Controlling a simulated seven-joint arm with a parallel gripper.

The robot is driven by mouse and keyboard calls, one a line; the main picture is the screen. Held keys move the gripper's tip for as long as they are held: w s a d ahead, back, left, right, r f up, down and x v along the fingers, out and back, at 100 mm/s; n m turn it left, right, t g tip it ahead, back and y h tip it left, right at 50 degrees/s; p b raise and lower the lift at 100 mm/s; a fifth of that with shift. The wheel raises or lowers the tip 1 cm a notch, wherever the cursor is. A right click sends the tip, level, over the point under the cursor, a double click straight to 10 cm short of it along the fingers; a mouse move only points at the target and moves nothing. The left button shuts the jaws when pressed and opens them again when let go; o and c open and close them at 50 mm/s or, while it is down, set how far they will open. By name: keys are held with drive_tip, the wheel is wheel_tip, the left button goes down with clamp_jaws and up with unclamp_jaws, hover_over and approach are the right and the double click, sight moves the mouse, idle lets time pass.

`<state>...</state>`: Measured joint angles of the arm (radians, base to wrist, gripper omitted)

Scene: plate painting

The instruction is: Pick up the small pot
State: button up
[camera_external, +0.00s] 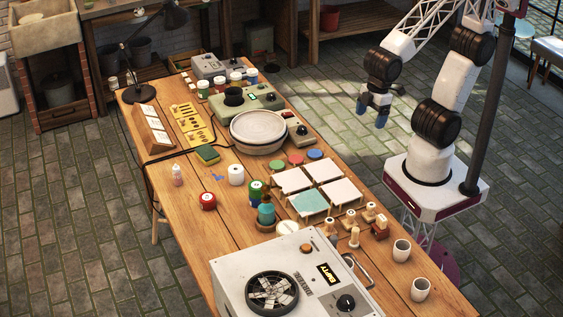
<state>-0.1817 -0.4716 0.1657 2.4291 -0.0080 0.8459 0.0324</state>
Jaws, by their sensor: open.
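Several small pots stand on the wooden table, and I cannot tell which one the task means. A red pot (208,201), a white pot (236,174) and a green pot (256,188) stand near the middle. A teal rounded pot or bottle (266,213) stands just in front of the green one. My gripper (372,111) has blue fingertips, points down, and is open and empty. It hangs to the right of the table, apart from all the pots.
A round wheel (258,130) and green control boxes sit on the far half of the table (178,245). Square tiles (308,203) and stamps are right of the pots. A grey fan machine (230,273) and two white cups (401,250) are at the near end.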

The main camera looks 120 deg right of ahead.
drive_tip(key=w+a+f+n+g, duration=0.1)
drive_tip(key=w+a+f, duration=0.2)
drive_tip(key=a+f, duration=0.3)
drive_tip(key=w+a+f+n, duration=0.2)
drive_tip(key=w+a+f, duration=0.1)
drive_tip(key=a, duration=0.5)
drive_tip(key=n+g, duration=0.1)
drive_tip(key=n, duration=0.2)
hover_over(401, 252)
drive_tip(key=s+d, duration=0.2)
wheel_tip(401, 252, down, 15)
drive_tip(key=shift+a+r, duration=0.15)
drive_tip(key=shift+r, duration=0.05)
drive_tip(key=shift+f, duration=0.1)
drive_tip(key=shift+f, duration=1.2)
drive_tip(key=shift+f, duration=2.6)
